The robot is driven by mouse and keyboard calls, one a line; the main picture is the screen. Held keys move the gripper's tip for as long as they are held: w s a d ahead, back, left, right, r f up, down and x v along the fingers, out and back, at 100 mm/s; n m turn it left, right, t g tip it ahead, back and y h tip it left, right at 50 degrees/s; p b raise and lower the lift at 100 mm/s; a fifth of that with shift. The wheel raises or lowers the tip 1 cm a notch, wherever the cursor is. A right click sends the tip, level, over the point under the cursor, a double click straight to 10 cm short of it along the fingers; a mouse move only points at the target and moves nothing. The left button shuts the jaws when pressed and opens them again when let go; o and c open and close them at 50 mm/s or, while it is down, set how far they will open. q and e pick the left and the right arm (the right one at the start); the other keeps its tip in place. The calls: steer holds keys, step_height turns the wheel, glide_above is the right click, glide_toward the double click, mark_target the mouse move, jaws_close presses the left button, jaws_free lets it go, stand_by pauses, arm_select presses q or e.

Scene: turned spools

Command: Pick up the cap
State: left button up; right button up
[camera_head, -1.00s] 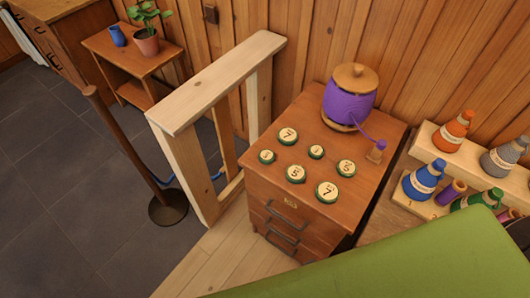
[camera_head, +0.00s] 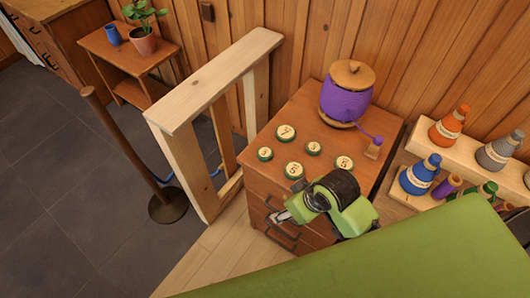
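Several round, green-rimmed discs with pale numbered faces, possibly caps, lie on top of the wooden drawer cabinet (camera_head: 285,112). They include a far disc (camera_head: 286,133), a left disc (camera_head: 265,154), a small middle disc (camera_head: 314,148), a near disc (camera_head: 294,170) and a right disc (camera_head: 344,163). A purple spool (camera_head: 345,101) with a round wooden top (camera_head: 352,73) stands behind them. My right gripper (camera_head: 281,217), on a green and black wrist, is at the cabinet's front edge, nearer than the discs. Its fingers are small and its opening is unclear. My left gripper is not in view.
A small wooden post with purple thread (camera_head: 374,147) stands at the cabinet's right. Cone-shaped spools, including an orange one (camera_head: 449,126) and a blue one (camera_head: 420,176), stand on shelves at right. A wooden frame (camera_head: 213,83) stands left. A large green surface fills the lower right.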

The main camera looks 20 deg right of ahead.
steer(key=w+r+n, duration=0.2)
steer(key=w+r, duration=0.1)
steer(key=w, duration=0.7)
steer(key=n+y, duration=0.1)
glide_toward(265, 152)
steer(key=p+x, duration=0.1)
steer(key=x, duration=0.2)
steer(key=shift+a+f, duration=0.1)
steer(key=shift+f, duration=0.05)
steer(key=shift+p+x, duration=0.6)
steer(key=shift+x, duration=2.05)
steer(key=c, duration=0.9)
